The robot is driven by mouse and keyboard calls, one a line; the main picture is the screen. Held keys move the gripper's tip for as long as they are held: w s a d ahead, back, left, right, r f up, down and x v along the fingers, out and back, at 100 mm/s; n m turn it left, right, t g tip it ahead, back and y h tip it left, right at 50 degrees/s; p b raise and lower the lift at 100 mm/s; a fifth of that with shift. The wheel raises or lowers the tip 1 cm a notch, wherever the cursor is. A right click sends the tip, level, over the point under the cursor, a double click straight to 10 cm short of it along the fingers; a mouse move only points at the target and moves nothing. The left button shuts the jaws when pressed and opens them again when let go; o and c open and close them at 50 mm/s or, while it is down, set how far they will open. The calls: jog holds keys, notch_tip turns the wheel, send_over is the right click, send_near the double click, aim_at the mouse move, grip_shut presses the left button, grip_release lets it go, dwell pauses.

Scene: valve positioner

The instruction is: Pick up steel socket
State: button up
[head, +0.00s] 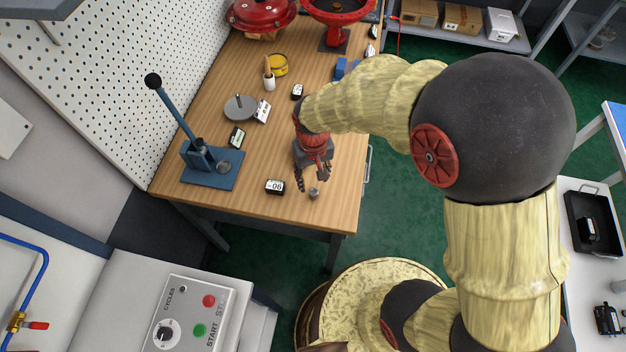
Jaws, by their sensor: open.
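A small grey steel socket (314,193) stands on the wooden workbench (340,210) near its front edge. My gripper (313,184) is open just behind the socket, with its fingers pointing down toward the bench top. One dark finger shows to the left of the socket and the other to the upper right. The gripper looks empty. I cannot tell from this view how high the fingertips are above the bench or whether they touch the socket.
A black-and-white block marked 06 (275,187) sits left of the socket. A blue lever press (212,165) stands at the bench's left. A grey disc (240,108), a yellow tin (278,65) and red valve parts (262,14) lie farther back. The front right bench corner is clear.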

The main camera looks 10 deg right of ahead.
aim_at(314, 191)
jog(key=shift+s+d+f, duration=0.1)
jog(key=shift+s+f, duration=0.2)
jog(key=shift+f, duration=0.25)
jog(key=shift+w+f+b, duration=0.15)
jog(key=shift+f+b, duration=0.2)
jog(key=shift+f, duration=0.5)
jog(key=f, duration=0.2)
jog(key=f+b, duration=0.1)
jog(key=f, duration=0.2)
jog(key=shift+s+b, duration=0.2)
jog(key=shift+b, duration=0.1)
jog(key=shift+r, duration=0.1)
grip_shut()
